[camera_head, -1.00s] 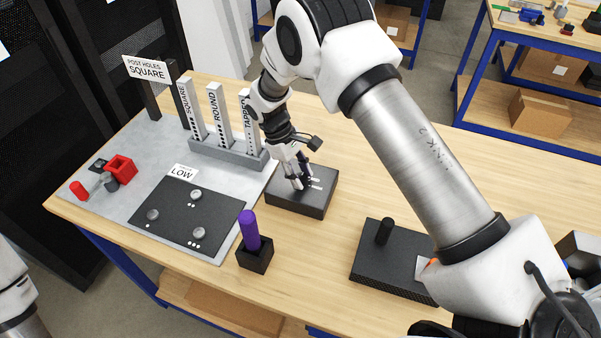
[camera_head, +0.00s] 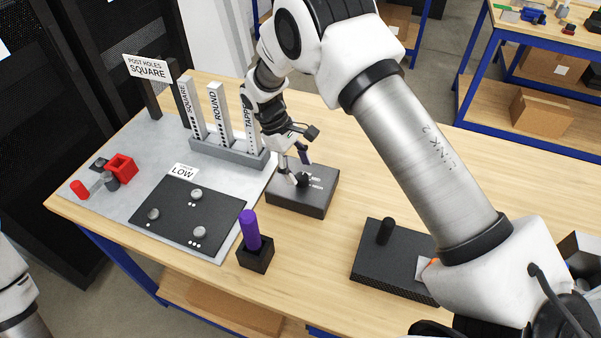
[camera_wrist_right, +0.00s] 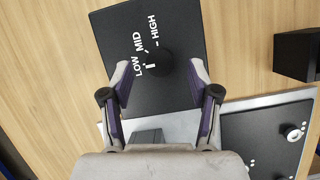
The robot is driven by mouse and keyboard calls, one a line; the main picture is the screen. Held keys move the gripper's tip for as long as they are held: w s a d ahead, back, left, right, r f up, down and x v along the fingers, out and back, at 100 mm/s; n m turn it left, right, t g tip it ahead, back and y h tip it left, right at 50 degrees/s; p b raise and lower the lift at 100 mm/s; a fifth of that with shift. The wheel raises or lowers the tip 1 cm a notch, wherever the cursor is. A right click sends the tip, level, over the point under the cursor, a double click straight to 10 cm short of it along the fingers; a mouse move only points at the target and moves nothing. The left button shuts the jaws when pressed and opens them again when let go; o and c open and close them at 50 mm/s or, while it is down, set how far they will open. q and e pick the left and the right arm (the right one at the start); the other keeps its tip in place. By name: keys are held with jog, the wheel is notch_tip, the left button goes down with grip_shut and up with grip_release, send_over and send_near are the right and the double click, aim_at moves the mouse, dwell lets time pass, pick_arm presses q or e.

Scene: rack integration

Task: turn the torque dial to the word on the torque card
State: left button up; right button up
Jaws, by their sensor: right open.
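The torque dial box (camera_head: 298,204) is black and sits on the table right of the mat. In the right wrist view its top (camera_wrist_right: 125,88) carries LOW, MID and HIGH around a round black dial (camera_wrist_right: 160,62). I cannot tell clearly which word the dial points to. My right gripper (camera_head: 294,166) is over the box; in the wrist view its open fingers (camera_wrist_right: 158,78) stand either side of the dial, apart from it. My left gripper is out of view.
A purple peg in a black holder (camera_head: 254,262) stands in front of the box. Behind are labelled posts in a grey rack (camera_head: 230,150). A black block with an upright peg (camera_head: 378,262) lies right. Table between them is clear.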

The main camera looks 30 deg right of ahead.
jog(key=v, duration=0.9)
jog(key=shift+r, duration=0.2)
jog(key=shift+a, duration=0.15)
